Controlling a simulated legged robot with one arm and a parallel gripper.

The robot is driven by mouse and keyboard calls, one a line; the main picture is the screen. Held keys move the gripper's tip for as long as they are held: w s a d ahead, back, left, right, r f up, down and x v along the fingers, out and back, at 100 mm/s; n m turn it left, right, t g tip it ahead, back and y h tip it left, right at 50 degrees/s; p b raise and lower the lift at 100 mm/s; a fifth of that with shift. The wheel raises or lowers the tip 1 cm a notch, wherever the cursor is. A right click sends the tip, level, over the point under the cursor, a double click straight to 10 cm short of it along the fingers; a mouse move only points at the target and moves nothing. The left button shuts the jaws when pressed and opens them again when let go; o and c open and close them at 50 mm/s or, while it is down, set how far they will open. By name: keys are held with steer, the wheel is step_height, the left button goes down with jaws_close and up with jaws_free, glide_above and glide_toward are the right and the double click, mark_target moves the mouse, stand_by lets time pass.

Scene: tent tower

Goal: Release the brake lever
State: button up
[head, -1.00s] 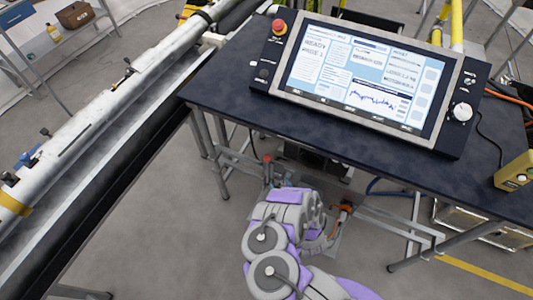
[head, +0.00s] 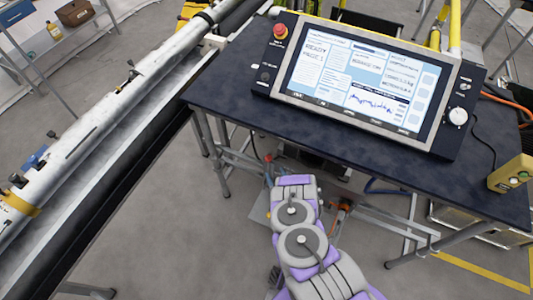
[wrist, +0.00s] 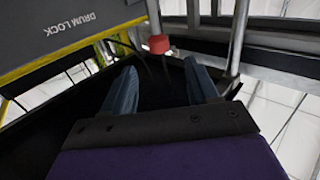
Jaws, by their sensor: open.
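A lever with a red knob (wrist: 159,44) on a metal rod shows in the wrist view, just beyond the fingertips and roughly between them. I take it for the brake lever; no label on it is readable. The red knob also shows small below the table edge in the head view (head: 268,158). My gripper (wrist: 160,66) is open, its two blue-grey fingers apart with nothing between them. A grey panel marked "DRUM LOCK" (wrist: 75,25) is upside down at the upper left. In the head view my arm hides the lever's lower part and most of the gripper.
A dark table (head: 330,130) carries a tilted control screen (head: 360,75) with a red emergency button (head: 280,31). A yellow button box (head: 512,174) sits at the table's right edge. A long white tube (head: 90,120) runs along the left. Metal frame legs stand under the table.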

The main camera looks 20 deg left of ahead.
mark_target(269, 158)
steer(key=b+x, duration=0.2)
steer(key=x, duration=0.9)
steer(key=shift+w+a, duration=0.1)
steer(key=shift+w, duration=0.05)
jaws_close()
